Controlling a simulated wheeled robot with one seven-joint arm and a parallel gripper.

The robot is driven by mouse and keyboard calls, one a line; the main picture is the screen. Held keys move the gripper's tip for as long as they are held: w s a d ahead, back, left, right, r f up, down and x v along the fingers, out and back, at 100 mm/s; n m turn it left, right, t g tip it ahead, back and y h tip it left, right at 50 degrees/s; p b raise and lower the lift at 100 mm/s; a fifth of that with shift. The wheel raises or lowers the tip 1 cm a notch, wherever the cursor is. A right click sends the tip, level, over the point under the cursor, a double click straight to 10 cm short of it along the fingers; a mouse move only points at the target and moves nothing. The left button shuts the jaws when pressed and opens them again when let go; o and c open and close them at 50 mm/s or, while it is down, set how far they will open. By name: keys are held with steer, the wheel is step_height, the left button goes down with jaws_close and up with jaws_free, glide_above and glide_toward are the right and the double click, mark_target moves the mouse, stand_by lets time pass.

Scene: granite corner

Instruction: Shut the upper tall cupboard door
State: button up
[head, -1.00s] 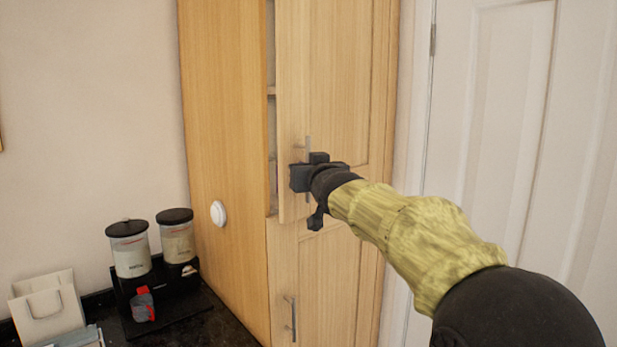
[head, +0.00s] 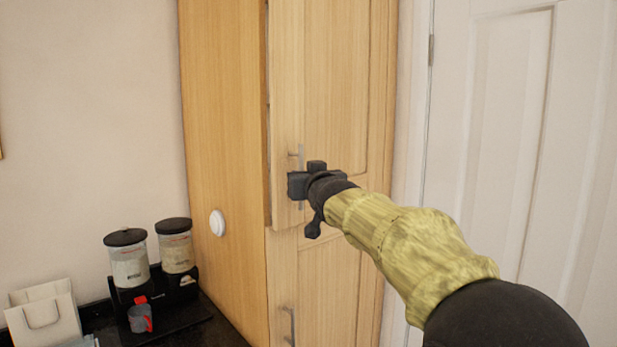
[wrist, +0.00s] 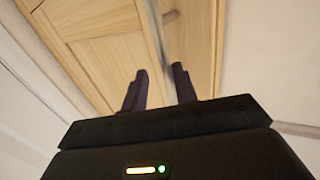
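The upper tall cupboard door (head: 335,90) is light wood and stands almost flush with the cupboard, with only a thin dark line along its left edge. Its upright metal handle (head: 301,158) is near the lower left corner, partly hidden by my gripper (head: 296,186). In the wrist view the handle (wrist: 158,40) runs down toward the space between the two dark fingers of my gripper (wrist: 160,88). The fingers are apart, with a clear gap between them. I cannot tell whether they touch the handle or door.
The lower cupboard door (head: 325,290) with its own handle (head: 290,325) is below. A white panelled door (head: 510,130) stands to the right.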

steer(key=s+d, duration=0.3)
steer(key=s, duration=1.4)
steer(key=shift+d, duration=0.15)
steer(key=shift+f, duration=0.1)
